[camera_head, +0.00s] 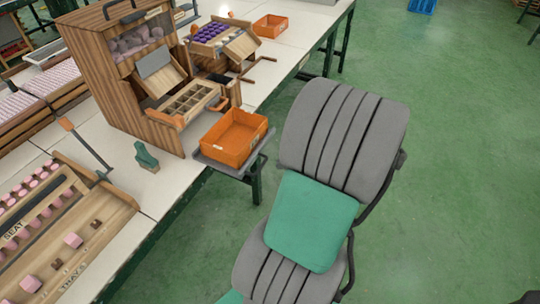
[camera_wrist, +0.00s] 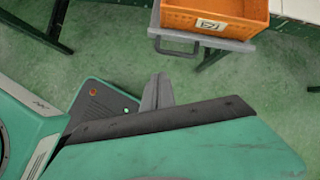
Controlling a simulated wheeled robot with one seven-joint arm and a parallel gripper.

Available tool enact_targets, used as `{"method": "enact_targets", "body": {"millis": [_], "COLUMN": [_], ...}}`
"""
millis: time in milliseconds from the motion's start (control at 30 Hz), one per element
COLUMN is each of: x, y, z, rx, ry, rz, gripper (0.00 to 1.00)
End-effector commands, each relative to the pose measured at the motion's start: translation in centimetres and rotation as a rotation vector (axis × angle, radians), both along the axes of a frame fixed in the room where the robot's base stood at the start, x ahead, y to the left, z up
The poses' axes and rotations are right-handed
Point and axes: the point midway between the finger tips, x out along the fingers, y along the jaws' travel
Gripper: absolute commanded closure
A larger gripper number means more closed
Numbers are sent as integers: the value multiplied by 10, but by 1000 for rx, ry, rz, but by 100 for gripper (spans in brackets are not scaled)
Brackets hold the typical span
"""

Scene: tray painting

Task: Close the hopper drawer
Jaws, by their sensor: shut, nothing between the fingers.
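The wooden hopper cabinet (camera_head: 115,85) stands on the bench at upper left in the head view, with pinkish lumps behind its upper window. Its drawer (camera_head: 182,119), a pale wooden tray split into small compartments, sticks out from the front, so it is open. An orange piece, which looks like a handle, is at its right end. In the wrist view neither hopper nor drawer shows. My gripper (camera_wrist: 157,92) shows there as narrow grey fingers, shut and empty, well apart from the bench. It does not show in the head view.
An orange bin (camera_head: 233,138) sits on a grey shelf at the bench edge, below the drawer; it also shows in the wrist view (camera_wrist: 212,14). Green floor is clear farther right.

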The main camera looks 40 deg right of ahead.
Motion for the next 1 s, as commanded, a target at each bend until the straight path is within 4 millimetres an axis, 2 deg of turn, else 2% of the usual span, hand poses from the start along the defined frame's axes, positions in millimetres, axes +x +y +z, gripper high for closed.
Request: {"method": "enact_targets", "body": {"millis": [33, 100, 267, 367, 733, 900, 1000], "x": [-14, -25, -29, -20, 27, 53, 61], "y": [-18, -33, -39, -35, -16, -7, -4], "z": [8, 10, 5, -7, -69, -74, -76], "rx": [66, 135, 186, 187, 184, 180, 181], "ry": [-9, -20, -28, -26, -24, -26, -25], "rz": [-123, -240, -317, -313, -311, -310, -310], "gripper": [100, 100, 100, 100, 100, 100, 100]}}
